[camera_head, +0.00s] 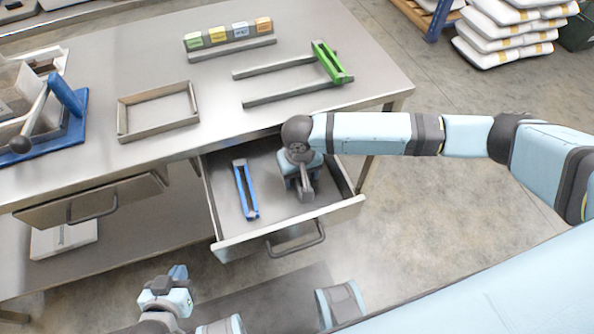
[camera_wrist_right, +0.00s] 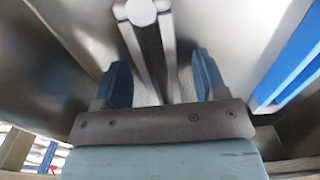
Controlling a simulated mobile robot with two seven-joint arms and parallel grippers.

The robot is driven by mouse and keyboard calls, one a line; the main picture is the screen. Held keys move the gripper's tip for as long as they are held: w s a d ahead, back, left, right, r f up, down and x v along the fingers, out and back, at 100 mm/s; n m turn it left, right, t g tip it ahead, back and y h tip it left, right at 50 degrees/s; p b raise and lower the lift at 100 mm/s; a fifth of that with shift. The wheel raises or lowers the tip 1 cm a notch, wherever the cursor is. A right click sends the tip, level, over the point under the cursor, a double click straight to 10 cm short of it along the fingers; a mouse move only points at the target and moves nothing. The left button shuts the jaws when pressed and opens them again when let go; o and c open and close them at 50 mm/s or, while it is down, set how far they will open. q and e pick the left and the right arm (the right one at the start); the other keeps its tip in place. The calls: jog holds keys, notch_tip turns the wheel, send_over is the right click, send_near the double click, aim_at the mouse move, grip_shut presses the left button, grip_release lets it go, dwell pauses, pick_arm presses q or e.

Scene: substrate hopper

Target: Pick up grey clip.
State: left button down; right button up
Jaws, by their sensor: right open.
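The grey clip (camera_wrist_right: 150,45) is a long narrow bar with a many-sided end. It lies in the open drawer (camera_head: 226,200). In the head view its near end (camera_head: 307,192) shows below my right gripper, which hides the rest. My right gripper (camera_wrist_right: 164,82) is open over the clip, pointing down into the drawer. Its two blue fingers stand on either side of the bar, with gaps visible. My left gripper (camera_head: 178,271) is at the bottom left of the head view, away from the drawer; its finger gap is too small to judge.
A blue clip (camera_head: 246,190) lies left in the same drawer; it also shows at the right wrist view's edge (camera_wrist_right: 290,60). Drawer walls and the table edge surround the right gripper. On the tabletop are a green-ended frame (camera_head: 328,62), a metal tray (camera_head: 158,136) and a blue-based press (camera_head: 68,128).

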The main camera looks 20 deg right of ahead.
jog(key=c, duration=1)
jog(key=shift+r, duration=0.15)
